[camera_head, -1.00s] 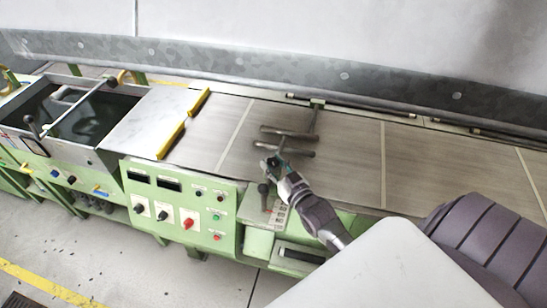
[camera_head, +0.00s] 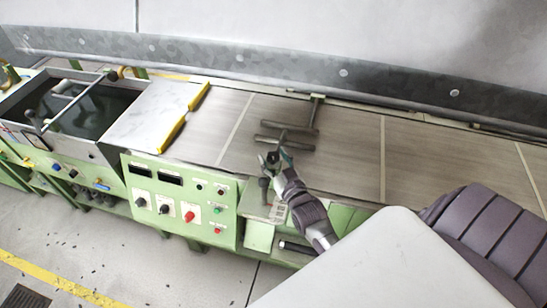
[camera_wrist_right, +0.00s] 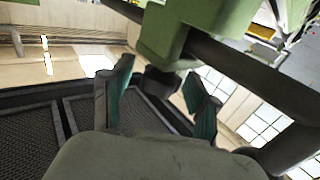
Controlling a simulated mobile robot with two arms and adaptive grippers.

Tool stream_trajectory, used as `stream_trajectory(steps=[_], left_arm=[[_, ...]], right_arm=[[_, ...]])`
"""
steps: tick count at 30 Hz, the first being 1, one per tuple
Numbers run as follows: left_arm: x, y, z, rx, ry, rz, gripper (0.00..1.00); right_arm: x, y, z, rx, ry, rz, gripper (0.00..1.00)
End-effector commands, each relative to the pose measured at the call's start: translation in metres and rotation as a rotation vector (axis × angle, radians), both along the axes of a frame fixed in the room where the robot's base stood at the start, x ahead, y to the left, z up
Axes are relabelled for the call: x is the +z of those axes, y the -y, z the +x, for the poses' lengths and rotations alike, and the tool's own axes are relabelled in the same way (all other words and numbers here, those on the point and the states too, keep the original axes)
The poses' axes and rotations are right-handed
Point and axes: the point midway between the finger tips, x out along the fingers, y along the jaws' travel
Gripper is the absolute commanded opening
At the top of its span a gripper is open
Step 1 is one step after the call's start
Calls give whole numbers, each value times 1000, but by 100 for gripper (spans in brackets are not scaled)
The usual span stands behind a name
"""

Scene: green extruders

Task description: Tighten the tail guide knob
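The tail guide shows in the head view as dark bars (camera_head: 285,137) lying across the grey-brown belt. My right gripper (camera_head: 275,158) is just on the near side of these bars, over the belt's front edge. In the right wrist view its two teal-padded fingers (camera_wrist_right: 158,98) are spread apart. A dark knob-like part (camera_wrist_right: 160,80) below a green block (camera_wrist_right: 185,30) shows between or just beyond the fingertips. I cannot tell whether they touch it. My left gripper is not in view.
A green control panel (camera_head: 178,200) with knobs and buttons is left of my right arm. A short dark lever (camera_head: 264,188) stands close to the gripper. A thick dark bar (camera_wrist_right: 255,75) crosses the wrist view. The belt to the right (camera_head: 440,160) is clear.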

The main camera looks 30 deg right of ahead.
Motion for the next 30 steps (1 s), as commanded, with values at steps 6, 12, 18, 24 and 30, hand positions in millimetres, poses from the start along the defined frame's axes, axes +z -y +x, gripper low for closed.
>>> stream_trajectory(steps=[6,12,18,24,30], left_arm=[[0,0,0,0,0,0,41],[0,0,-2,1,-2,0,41],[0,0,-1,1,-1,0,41],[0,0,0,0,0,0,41],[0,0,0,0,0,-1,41]], right_arm=[[0,0,0,0,0,0,65],[10,0,0,0,2,0,65],[47,0,0,0,4,-1,65],[83,0,0,0,3,-1,65],[99,0,0,0,1,0,65]])
